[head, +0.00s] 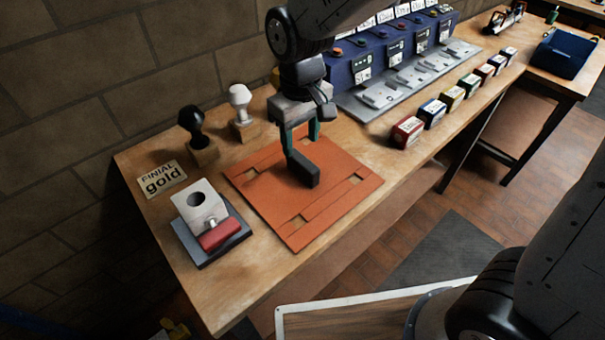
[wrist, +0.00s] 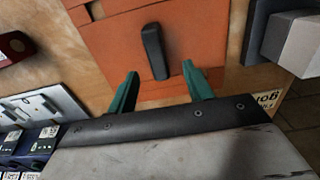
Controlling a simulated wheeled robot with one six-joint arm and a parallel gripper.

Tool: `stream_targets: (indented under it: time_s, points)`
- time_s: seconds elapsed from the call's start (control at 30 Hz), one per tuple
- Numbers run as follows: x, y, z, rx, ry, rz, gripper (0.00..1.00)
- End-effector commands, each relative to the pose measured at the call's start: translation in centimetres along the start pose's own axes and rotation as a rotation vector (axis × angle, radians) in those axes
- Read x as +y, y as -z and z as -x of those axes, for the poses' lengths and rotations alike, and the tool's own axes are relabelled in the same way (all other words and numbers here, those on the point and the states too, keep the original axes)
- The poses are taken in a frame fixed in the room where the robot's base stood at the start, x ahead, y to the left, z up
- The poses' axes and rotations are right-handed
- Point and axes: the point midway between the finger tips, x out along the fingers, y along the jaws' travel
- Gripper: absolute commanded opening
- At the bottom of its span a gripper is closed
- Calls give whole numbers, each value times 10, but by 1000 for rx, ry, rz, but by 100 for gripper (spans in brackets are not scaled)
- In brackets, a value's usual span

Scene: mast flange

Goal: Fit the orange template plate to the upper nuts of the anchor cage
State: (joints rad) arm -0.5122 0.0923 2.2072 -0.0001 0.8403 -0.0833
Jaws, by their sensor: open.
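The orange template plate (head: 275,204) lies flat on the wooden bench, with rectangular cut-outs near its corners. A black bar handle (head: 304,170) stands up from its middle. In the wrist view the plate (wrist: 200,33) fills the upper middle, with the handle (wrist: 154,52) in front of the fingertips. My gripper (head: 301,143) is over the plate at the handle, its teal fingers apart. In the wrist view the gripper (wrist: 160,70) is open and empty, and the handle lies roughly in line with the gap. I cannot identify the anchor cage or its nuts in either view.
A black stamp (head: 192,127) and a white stamp (head: 240,101) stand behind the plate. A grey block with a red roller (head: 221,235) is at left, near a "FINIAL gold" card (head: 163,179). Small coloured boxes (head: 408,131) line the right edge; blue units (head: 370,55) stand behind.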

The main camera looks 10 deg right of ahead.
Motion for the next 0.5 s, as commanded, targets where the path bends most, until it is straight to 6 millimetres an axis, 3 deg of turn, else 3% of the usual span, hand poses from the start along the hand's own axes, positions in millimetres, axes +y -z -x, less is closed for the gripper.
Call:
stream_targets:
  time_s: [0.5]
  points:
    - [7,1,-67,-4,0,-1,51]
